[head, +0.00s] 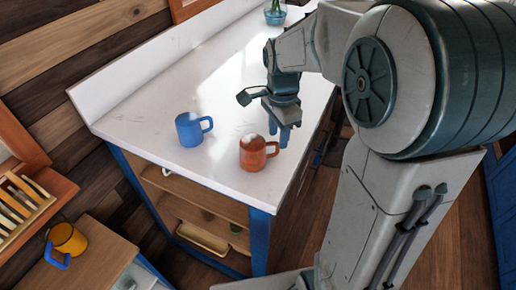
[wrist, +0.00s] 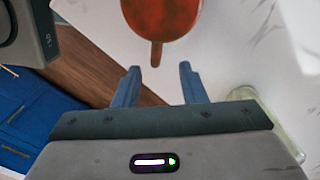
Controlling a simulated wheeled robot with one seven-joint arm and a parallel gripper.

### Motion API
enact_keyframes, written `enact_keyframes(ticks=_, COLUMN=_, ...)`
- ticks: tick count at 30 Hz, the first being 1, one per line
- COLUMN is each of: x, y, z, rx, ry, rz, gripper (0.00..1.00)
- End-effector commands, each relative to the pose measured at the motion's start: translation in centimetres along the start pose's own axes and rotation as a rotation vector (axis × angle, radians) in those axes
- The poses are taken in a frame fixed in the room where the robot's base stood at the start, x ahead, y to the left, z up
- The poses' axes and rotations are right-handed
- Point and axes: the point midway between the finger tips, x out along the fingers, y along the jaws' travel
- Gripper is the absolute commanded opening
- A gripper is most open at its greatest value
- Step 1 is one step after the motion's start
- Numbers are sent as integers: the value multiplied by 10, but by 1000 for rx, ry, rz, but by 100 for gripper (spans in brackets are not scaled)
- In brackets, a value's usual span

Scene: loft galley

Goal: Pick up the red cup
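The red cup (head: 253,154), orange-red with worn patches, stands upright on the white counter (head: 150,110) near its front edge. Its handle points right, toward my gripper (head: 279,130). In the wrist view, the red cup (wrist: 158,14) is at the top, cut off by the frame, with its handle (wrist: 156,53) pointing down toward the gap between my fingers. My gripper (wrist: 160,82) is open and nothing is between its two blue fingers. The handle appears just beyond the fingertips; I cannot tell the exact gap.
A blue cup (head: 190,130) stands left of the red cup. A yellow cup with a blue handle (head: 67,239) is on a lower wooden surface at bottom left. A glass vase with a plant (head: 275,16) stands at the counter's far end. Open shelves (head: 190,205) lie below the counter.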

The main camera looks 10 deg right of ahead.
Motion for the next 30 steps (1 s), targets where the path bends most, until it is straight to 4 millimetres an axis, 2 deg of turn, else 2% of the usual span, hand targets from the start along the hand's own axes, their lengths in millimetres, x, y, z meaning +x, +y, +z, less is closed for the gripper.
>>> enact_keyframes(ticks=12, x=49, y=6, z=3, rx=3, ry=-1, rz=4, gripper=38)
enact_keyframes(ticks=20, x=52, y=6, z=2, rx=3, ry=0, rz=0, gripper=38)
enact_keyframes(ticks=24, x=51, y=6, z=3, rx=2, ry=0, rz=0, gripper=0)
enact_keyframes(ticks=30, x=51, y=6, z=3, rx=2, ry=0, rz=1, gripper=0)
